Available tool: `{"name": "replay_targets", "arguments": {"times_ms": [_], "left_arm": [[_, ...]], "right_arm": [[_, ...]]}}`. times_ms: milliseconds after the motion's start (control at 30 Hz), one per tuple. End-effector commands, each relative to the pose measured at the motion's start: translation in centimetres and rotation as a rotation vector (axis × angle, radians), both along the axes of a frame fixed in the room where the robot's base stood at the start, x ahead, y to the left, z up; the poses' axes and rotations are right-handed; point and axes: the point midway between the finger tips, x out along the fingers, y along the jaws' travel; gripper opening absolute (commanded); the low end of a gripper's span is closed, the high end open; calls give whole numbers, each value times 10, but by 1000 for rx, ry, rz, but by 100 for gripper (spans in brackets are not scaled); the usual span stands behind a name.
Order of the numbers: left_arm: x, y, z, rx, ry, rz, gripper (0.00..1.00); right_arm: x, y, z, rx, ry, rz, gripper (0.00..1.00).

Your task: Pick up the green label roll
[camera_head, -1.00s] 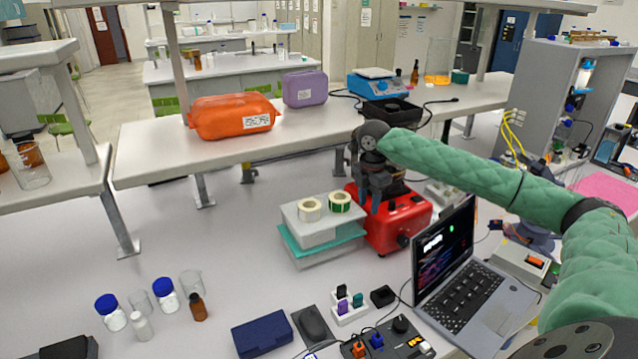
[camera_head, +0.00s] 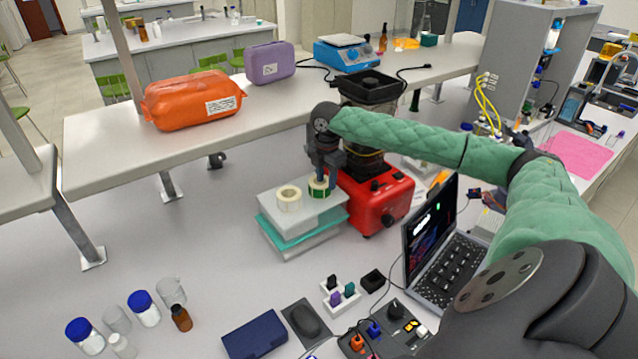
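The green label roll (camera_head: 318,188) lies on top of a stack of white and teal boxes (camera_head: 301,215). A cream label roll (camera_head: 289,199) lies just left of it. My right gripper (camera_head: 322,180) points down at the green roll from above and behind it. Its fingertips are at the roll, and one finger appears to overlap the roll's centre. At this size I cannot tell whether the fingers are open or closed on it. My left gripper is not in view.
A red-based machine (camera_head: 376,197) stands close to the right of the boxes, by my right arm. A laptop (camera_head: 446,246) is open at the right. Bottles and beakers (camera_head: 143,308) stand at front left. A raised shelf (camera_head: 272,107) runs behind. Bench left of the boxes is clear.

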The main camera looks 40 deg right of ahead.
Motion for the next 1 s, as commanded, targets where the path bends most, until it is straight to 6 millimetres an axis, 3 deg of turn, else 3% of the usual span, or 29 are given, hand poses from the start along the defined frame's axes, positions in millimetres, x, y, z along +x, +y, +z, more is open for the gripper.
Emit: {"name": "replay_targets", "arguments": {"times_ms": [33, 200, 400, 600, 633, 800, 1000], "left_arm": [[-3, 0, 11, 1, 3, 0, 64], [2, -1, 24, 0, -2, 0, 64], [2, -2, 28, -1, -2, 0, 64], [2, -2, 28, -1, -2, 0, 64], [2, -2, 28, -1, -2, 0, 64], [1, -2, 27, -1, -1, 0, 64], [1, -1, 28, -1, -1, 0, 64]], "right_arm": [[0, 1, 0, 1, 3, -1, 37], [1, 2, -20, 1, 3, -1, 37], [1, 1, -34, 0, 0, -1, 37], [1, 1, -35, -1, 0, -1, 37], [1, 1, -35, -1, 0, -1, 35], [1, 1, -35, -1, 0, 0, 1], [1, 1, -35, -1, -1, -1, 0]]}}
